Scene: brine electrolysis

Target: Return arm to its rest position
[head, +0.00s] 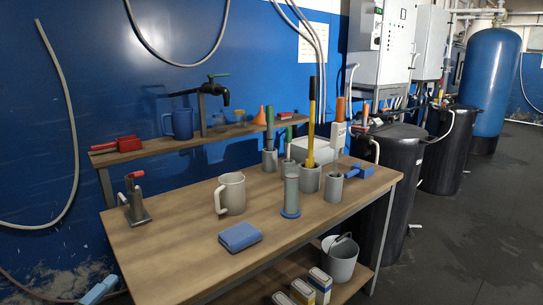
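The wooden workbench (180,262) fills the middle of the picture. On it stand a light grey mug (231,194), a folded blue cloth (240,236) and a clear cylinder on a blue base (291,195). Several grey holders stand at the back right, one with a tall yellow-handled tool (311,120).
A raised shelf (190,140) at the back carries a blue jug (179,124) and a red tool (119,145). A grey bucket (341,262) stands on the lower shelf. Black tanks (385,170) stand to the right. The bench's front left is clear.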

